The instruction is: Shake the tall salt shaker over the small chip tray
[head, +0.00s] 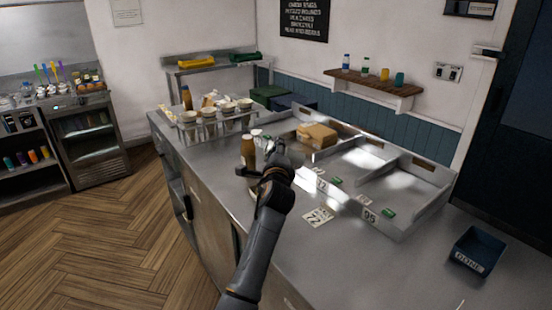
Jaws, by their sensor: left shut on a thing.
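My left gripper (277,150) is above the steel counter near its middle, with its arm reaching in from the bottom of the head view. I cannot pick out the small chip tray for sure. My right gripper is not in view.
A steel divided tray (420,170) with number cards fills the counter's right side; a tan box (317,135) sits in it. Several cups (227,108) stand at the back left. A dark blue bin (478,250) is at the right.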

